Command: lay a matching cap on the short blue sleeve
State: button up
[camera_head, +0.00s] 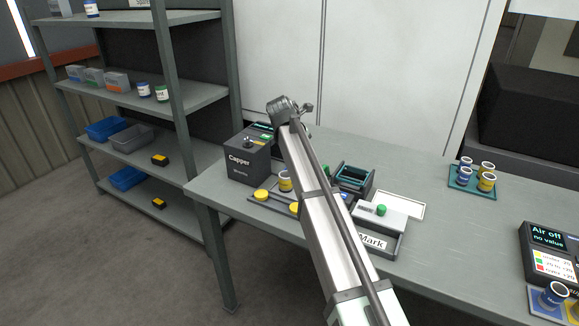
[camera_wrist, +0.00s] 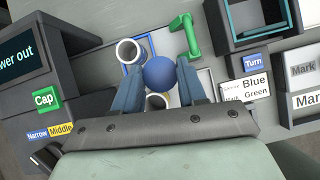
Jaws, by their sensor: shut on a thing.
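In the wrist view my gripper (camera_wrist: 161,76) is shut on a round blue cap (camera_wrist: 159,72), held between its two fingertips. A sleeve with a pale rim and dark opening (camera_wrist: 130,51) stands upright in a blue-outlined square just up and left of the cap. Its body colour and height are unclear. A second round piece (camera_wrist: 157,101) shows partly between the fingers, below the cap. In the head view my arm hides the gripper and cap. Blue sleeves stand in the rack (camera_head: 465,161) and one blue sleeve (camera_head: 554,294) stands at the right edge.
The Capper machine (camera_head: 248,157) stands at the table's left, with yellow caps (camera_head: 262,195) and a yellow sleeve (camera_head: 285,184) before it. A green handle (camera_wrist: 192,38) rises close right of my fingers. The Mark device (camera_head: 375,242) is right of my arm. Open table lies beyond it.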

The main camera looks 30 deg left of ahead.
jog(key=w+a+r+n, duration=0.1)
jog(key=w+a, duration=0.4)
jog(key=shift+y, duration=0.3)
jog(key=shift+w+f, duration=0.1)
jog(key=shift+f, duration=2.45)
jog(key=shift+f, duration=0.35)
jog(key=o, duration=1.1)
jog(key=shift+o, duration=0.3)
